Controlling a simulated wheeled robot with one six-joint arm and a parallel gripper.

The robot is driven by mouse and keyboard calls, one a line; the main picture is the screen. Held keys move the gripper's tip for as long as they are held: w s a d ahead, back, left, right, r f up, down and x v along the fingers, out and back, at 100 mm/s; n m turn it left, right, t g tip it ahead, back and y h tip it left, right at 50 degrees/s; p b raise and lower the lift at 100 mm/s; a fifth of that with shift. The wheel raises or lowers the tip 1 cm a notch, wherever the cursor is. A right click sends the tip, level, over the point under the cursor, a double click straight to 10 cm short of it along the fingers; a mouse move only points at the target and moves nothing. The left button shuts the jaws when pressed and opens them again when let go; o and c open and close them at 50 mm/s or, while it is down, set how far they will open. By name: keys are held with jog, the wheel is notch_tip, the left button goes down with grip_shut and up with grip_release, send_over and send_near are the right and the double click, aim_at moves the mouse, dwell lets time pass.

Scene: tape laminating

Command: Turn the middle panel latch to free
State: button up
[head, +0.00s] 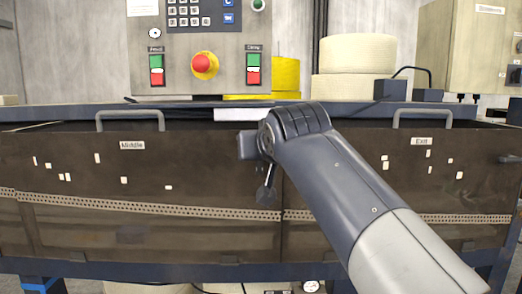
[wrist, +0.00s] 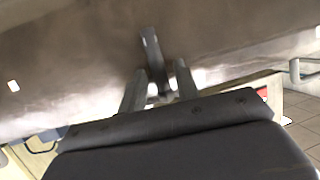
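The middle panel (head: 60,170) is a smoky see-through cover labelled "Middle" (head: 132,145). My gripper (head: 266,165) is at its right edge, near the seam with the exit panel, and my arm covers much of this spot. In the wrist view, the panel latch (wrist: 150,50) is a narrow grey lever. The two fingers of my gripper (wrist: 160,78) stand apart on either side of its near end, with gaps visible. Whether either finger touches it I cannot tell. In the head view I cannot clearly separate latch from fingers.
The exit panel (head: 400,190) is on the right, with its own latch (head: 509,159) lying level. Grey handles (head: 130,114) rise from the panel tops. Behind stand a control box with a red stop button (head: 204,64) and large cream rolls (head: 355,55).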

jog(key=shift+o, duration=0.5)
jog(key=shift+s, duration=0.1)
jog(key=b+v, duration=0.1)
jog(key=v, duration=0.9)
jog(key=shift+s, duration=0.3)
jog(key=shift+d+r, duration=0.1)
jog(key=p+x, duration=0.1)
jog(key=x, duration=1)
jog(key=shift+r, duration=0.1)
